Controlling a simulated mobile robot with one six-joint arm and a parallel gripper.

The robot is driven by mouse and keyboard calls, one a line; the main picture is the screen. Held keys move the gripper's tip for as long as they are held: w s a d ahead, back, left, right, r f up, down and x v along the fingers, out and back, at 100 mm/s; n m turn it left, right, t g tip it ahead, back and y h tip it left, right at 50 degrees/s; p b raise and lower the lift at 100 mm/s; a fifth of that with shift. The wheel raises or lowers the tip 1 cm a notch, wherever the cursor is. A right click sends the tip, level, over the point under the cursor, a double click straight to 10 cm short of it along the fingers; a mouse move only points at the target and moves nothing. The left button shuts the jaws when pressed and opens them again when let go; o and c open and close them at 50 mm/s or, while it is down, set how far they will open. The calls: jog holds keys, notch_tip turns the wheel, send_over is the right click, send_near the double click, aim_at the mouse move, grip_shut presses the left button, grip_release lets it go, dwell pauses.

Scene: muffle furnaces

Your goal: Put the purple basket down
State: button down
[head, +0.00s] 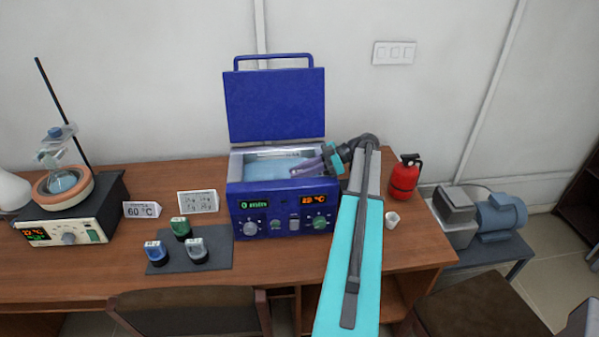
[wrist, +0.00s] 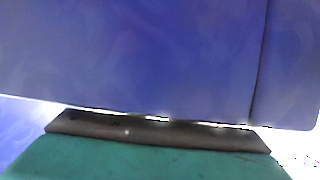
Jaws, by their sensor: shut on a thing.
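A blue water bath (head: 275,188) stands on the table with its lid (head: 275,105) raised. My gripper (head: 328,160) is over the right part of the bath's open top, reaching in from the right. It is shut on the purple basket; a small purple part (head: 308,168) shows at the jaws, over the bath opening. Most of the basket is hidden, and I cannot tell whether it touches the bath floor. In the wrist view, a dark finger edge (wrist: 155,132) lies against a large blue-violet surface that I cannot identify for certain.
A 60 °C sign (head: 142,209) and a heater with a flask (head: 65,215) stand further left. A red extinguisher (head: 404,180) and a small white cup (head: 392,219) are to the right.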

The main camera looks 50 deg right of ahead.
jog(key=shift+f, duration=0.1)
jog(key=c, duration=1.9)
grip_release()
jog(key=shift+s+d, duration=0.2)
jog(key=shift+d, duration=0.05)
jog(key=b+v, duration=0.3)
jog(key=v, duration=0.6)
jog(key=shift+r, duration=0.45)
jog(key=shift+s+d+r+p, duration=0.15)
jog(key=shift+s+d+p, duration=0.15)
jog(key=shift+p, duration=0.65)
jog(key=shift+s+d+r+p, duration=0.25)
jog(key=shift+d+p, duration=0.1)
jog(key=shift+p, duration=0.75)
